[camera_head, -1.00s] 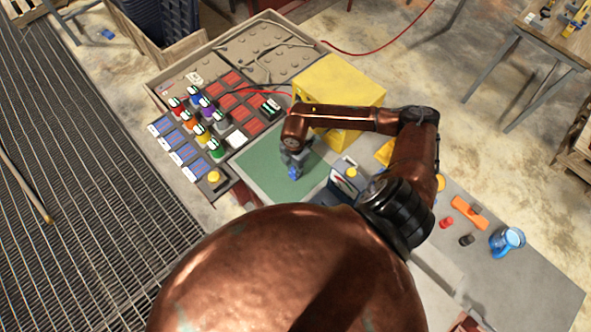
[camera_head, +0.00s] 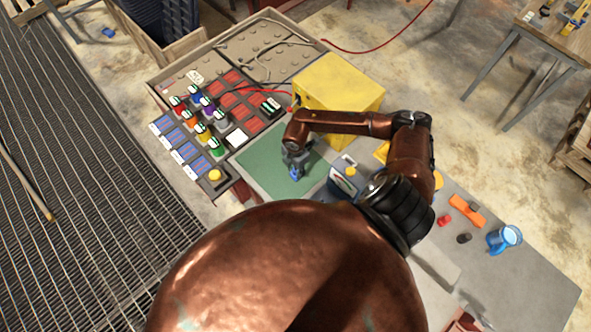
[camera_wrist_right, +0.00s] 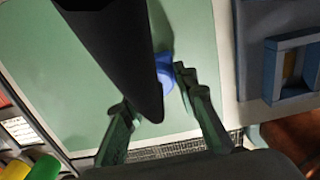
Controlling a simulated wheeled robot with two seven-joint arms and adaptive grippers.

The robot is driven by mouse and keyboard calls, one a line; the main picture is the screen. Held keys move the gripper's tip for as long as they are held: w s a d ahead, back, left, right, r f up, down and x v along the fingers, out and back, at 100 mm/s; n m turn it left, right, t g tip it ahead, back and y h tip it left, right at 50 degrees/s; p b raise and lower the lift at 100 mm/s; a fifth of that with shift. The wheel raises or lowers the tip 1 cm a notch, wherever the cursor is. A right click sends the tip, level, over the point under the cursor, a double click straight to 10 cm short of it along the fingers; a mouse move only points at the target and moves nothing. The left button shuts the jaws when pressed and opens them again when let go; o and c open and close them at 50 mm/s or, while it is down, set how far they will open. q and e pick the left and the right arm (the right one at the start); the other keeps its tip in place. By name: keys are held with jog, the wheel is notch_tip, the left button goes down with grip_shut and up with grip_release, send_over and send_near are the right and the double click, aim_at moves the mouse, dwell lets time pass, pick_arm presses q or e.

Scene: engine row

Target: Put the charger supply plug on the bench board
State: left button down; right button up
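A small blue piece (camera_head: 294,174), which may be the charger supply plug, is at the green board (camera_head: 262,172), directly below my right gripper (camera_head: 296,160). In the right wrist view the blue piece (camera_wrist_right: 167,72) shows near the tips of my right gripper (camera_wrist_right: 152,92), close to the right-hand finger. The two fingers stand apart. A dark bar in front hides part of the piece, so I cannot tell whether a finger touches it. The green board (camera_wrist_right: 85,65) lies flat beneath. I cannot tell for certain that it is the bench board. My left gripper is not in view.
Left of the board is a panel with coloured plugs (camera_head: 202,128) and a yellow button (camera_head: 214,175). A yellow box (camera_head: 340,85) stands behind, a meter (camera_head: 343,184) to the right. An orange tool (camera_head: 467,210) and a blue mug (camera_head: 503,239) are farther right.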

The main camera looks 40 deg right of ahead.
aim_at(295, 170)
jog(key=shift+o, duration=1.1)
jog(key=shift+r, duration=0.35)
notch_tip(295, 170, up, 12)
jog(key=b, duration=0.2)
jog(key=shift+f, duration=0.2)
jog(key=shift+c, duration=0.2)
